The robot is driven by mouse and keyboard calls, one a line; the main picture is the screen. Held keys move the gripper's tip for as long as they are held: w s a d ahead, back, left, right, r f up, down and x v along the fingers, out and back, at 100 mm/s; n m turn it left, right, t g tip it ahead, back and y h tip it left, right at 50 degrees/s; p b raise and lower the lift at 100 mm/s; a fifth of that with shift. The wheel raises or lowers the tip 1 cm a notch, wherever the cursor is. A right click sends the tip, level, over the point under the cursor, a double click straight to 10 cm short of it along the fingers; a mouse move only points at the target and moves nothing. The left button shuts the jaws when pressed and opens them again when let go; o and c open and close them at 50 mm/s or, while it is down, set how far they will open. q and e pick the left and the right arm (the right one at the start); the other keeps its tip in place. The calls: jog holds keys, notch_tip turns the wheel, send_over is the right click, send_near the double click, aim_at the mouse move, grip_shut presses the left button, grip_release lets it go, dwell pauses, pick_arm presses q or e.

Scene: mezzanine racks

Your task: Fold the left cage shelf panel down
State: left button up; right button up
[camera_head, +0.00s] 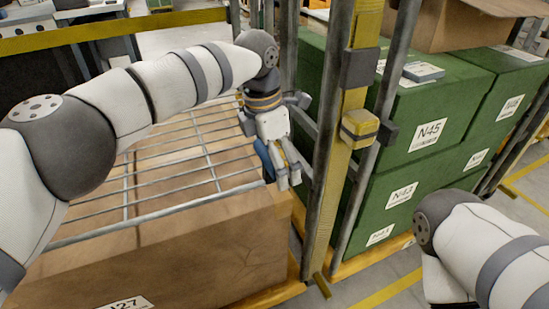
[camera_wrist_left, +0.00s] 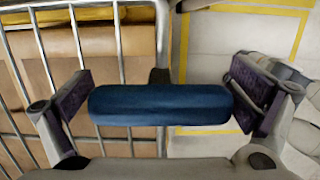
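The cage shelf panel (camera_head: 170,208) is a grey wire grid that spreads above the brown boxes at the left. It looks roughly level, but its exact tilt is hard to tell. A blue handle (camera_head: 264,160) sits at its right edge, partly hidden by my gripper. My left gripper (camera_head: 288,180) points down at this edge, beside the handle. In the left wrist view the blue handle (camera_wrist_left: 160,105) lies crosswise between the spread finger pads, one near each end. The fingers look open, with no clear grip on it. My right arm is at the lower right; its fingers are not visible.
A yellow and grey rack post (camera_head: 340,150) stands just right of my left gripper. Green crates (camera_head: 430,130) fill the bay behind it, with an open cardboard box (camera_head: 450,25) on top. Brown boxes (camera_head: 190,260) fill the space under the panel. A yellow rail (camera_head: 110,30) crosses behind.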

pick_arm(q)
jog(key=r, duration=0.4)
jog(key=a+r, duration=0.1)
jog(key=r, duration=0.7)
jog(key=shift+s+a, duration=0.3)
